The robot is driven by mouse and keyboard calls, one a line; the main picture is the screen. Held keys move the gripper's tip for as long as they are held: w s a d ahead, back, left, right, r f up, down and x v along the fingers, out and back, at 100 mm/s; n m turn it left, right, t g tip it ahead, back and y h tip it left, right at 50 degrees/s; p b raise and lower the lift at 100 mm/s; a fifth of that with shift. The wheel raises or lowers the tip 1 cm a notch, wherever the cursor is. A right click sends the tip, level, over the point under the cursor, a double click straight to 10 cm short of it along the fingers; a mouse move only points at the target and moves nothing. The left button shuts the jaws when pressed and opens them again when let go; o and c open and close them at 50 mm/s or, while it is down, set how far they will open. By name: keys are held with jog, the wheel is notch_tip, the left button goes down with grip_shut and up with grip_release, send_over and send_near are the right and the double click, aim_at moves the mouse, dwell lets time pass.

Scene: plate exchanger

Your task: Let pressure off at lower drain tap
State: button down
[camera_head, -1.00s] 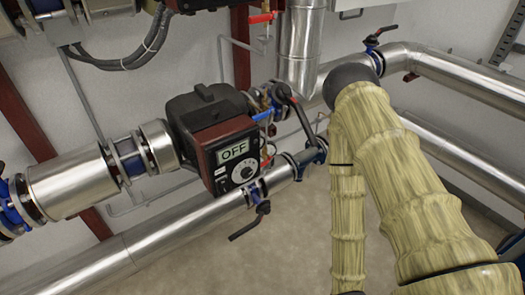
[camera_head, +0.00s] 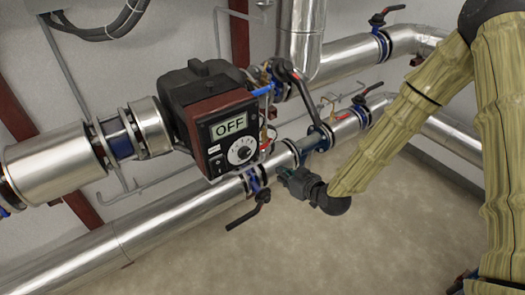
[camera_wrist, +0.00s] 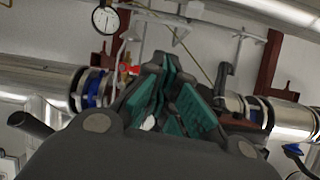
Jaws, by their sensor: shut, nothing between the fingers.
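A small tap with a red handle (camera_head: 267,147) shows between the pump and the lower pipe in the head view; which tap is the lower drain tap I cannot tell for sure. In the wrist view, a red-handled fitting (camera_wrist: 126,69) sits just left of my fingers. My gripper (camera_head: 281,171) is by the lower pipe, right of and a little below the red tap. Its teal-lined fingers (camera_wrist: 165,68) are shut and empty, and point towards the wall pipework. Contact with the pipework cannot be told.
A pump with a display reading OFF (camera_head: 231,125) stands left of my gripper. A black lever valve (camera_head: 254,210) hangs below the lower pipe (camera_head: 165,222). A round gauge (camera_wrist: 105,18) is at upper left in the wrist view. Bare floor lies in front.

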jog(key=n+t+y, duration=0.1)
jog(key=t+y, duration=0.1)
send_near(263, 146)
notch_tip(263, 146, up, 4)
jog(key=s, duration=0.2)
jog(key=a, duration=0.1)
jog(key=p+x, duration=0.1)
jog(key=x, duration=0.9)
jog(key=shift+w+d+f, duration=0.15)
jog(key=shift+d+f, duration=0.05)
jog(key=shift+f, duration=0.05)
